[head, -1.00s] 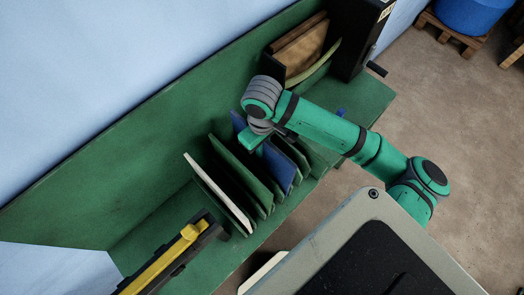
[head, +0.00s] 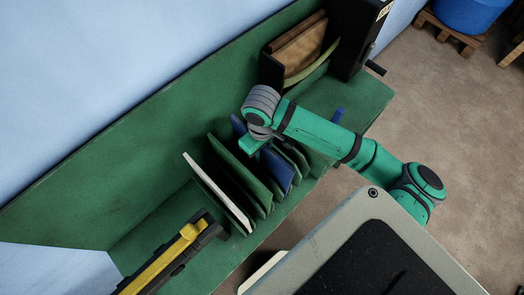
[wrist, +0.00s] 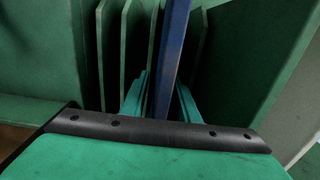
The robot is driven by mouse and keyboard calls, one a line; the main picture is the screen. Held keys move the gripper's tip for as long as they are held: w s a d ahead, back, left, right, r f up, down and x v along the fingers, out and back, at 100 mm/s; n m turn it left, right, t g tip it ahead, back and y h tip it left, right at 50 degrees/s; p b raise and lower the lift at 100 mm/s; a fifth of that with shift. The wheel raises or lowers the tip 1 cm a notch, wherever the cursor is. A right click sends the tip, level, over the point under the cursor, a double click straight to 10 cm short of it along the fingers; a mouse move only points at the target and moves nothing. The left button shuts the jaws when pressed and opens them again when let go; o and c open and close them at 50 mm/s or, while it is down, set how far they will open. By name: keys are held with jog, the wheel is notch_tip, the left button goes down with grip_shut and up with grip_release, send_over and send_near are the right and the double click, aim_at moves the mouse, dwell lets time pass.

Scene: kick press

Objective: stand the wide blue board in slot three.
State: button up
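The wide blue board (head: 277,172) stands on edge in the row of boards on the green bench, in the head view. Its upper left corner shows left of my wrist, and the middle is hidden by my arm. My gripper (head: 256,143) is over its top edge. In the wrist view the blue board (wrist: 172,50) runs between the two green fingers of my gripper (wrist: 160,98), which appear closed on its two sides. Its lower edge and the slot under it are hidden, so I cannot tell which slot it is over or in, or whether it touches the bench.
A white board (head: 217,192) and green boards (head: 238,168) stand close on the left, with more boards just right. Brown boards (head: 300,48) lean at the back by a black cabinet (head: 352,35). A yellow-topped black fixture (head: 170,255) is at lower left.

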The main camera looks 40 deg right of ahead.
notch_tip(320, 180, up, 12)
jog(key=shift+r, duration=0.15)
dwell(0.4)
dwell(0.5)
